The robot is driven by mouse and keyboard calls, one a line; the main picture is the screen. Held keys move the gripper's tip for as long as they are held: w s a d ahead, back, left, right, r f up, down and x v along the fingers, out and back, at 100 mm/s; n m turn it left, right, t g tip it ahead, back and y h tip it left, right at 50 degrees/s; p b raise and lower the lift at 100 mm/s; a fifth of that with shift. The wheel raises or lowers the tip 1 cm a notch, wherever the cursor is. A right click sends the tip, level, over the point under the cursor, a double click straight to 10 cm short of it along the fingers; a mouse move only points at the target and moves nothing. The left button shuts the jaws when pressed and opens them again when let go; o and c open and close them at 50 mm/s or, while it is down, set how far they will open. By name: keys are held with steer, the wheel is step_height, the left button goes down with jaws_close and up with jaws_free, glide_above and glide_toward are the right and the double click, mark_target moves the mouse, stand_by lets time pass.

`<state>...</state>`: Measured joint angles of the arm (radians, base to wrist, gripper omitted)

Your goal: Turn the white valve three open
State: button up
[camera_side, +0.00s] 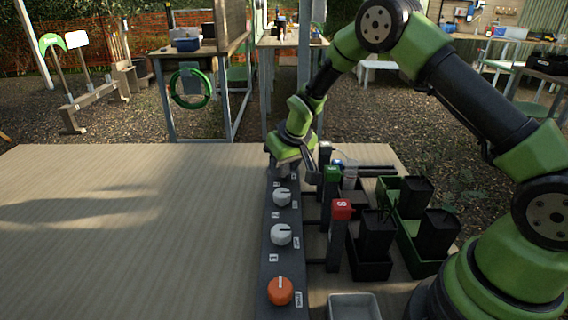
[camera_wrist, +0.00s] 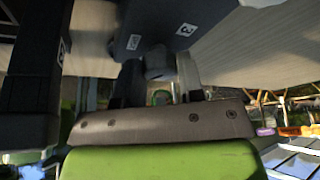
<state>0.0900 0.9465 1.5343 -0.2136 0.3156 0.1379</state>
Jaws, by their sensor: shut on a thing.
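A dark valve panel (camera_side: 268,255) runs along the wooden table. It carries an orange knob (camera_side: 280,291) at the near end, then a white knob (camera_side: 281,235) and another white knob (camera_side: 282,197). My gripper (camera_side: 284,170) is down at the far end of the panel and hides the knob there in the side view. In the wrist view, my gripper (camera_wrist: 160,84) has its two fingers either side of a shaded grey-looking knob, white valve three (camera_wrist: 158,66), and is shut on it. A label reading 3 (camera_wrist: 185,29) is beside it. The knob's pointer mark is hidden.
Right of the panel stand a red-topped post (camera_side: 342,209), a green-topped post (camera_side: 332,174) and a white-topped one (camera_side: 325,147), close to my gripper. Black and green bins (camera_side: 372,262) are farther right. A grey tray (camera_side: 353,307) is at the front. The table's left is clear.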

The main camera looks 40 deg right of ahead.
steer(key=o, duration=0.9)
steer(key=shift+r, duration=0.15)
steer(key=v, duration=0.9)
steer(key=shift+s+r, duration=0.15)
steer(key=shift+r, duration=0.15)
